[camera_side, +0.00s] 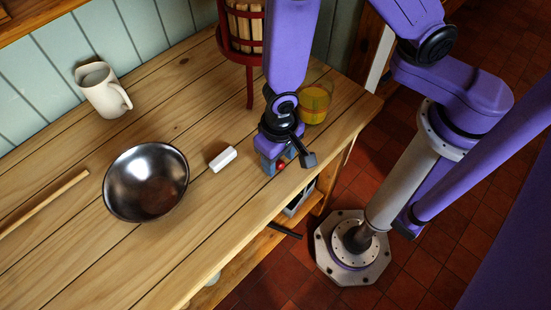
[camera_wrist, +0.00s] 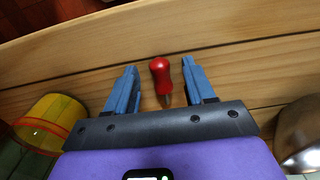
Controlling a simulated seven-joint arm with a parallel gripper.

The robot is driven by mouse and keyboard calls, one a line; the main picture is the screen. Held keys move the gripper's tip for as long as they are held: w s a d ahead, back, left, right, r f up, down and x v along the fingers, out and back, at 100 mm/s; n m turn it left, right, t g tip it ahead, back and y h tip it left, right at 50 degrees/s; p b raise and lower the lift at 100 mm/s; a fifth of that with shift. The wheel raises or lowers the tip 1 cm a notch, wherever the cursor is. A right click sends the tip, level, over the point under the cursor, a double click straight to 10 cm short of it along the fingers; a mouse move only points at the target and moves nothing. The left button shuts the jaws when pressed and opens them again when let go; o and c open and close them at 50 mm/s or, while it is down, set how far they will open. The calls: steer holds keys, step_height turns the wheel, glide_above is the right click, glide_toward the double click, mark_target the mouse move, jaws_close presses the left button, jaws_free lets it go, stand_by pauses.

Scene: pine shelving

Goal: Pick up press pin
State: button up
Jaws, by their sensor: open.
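The press pin (camera_wrist: 160,68) shows in the wrist view as a red rounded handle with a short metal shank below it. It is on the pine top near the front edge. In the side view only a little of its red (camera_side: 281,166) shows beside my gripper. My gripper (camera_wrist: 159,66) is open in the wrist view, with one blue finger on each side of the pin and a visible gap to both. In the side view my gripper (camera_side: 276,163) is low over the worktop's right end and hides most of the pin.
A small white block (camera_side: 222,159) and a dark metal bowl (camera_side: 146,182) lie to the left. A white jug (camera_side: 103,91) stands at the back left.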

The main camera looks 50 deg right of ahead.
steer(key=shift+f, duration=0.3)
jaws_close()
steer(key=shift+r, duration=0.1)
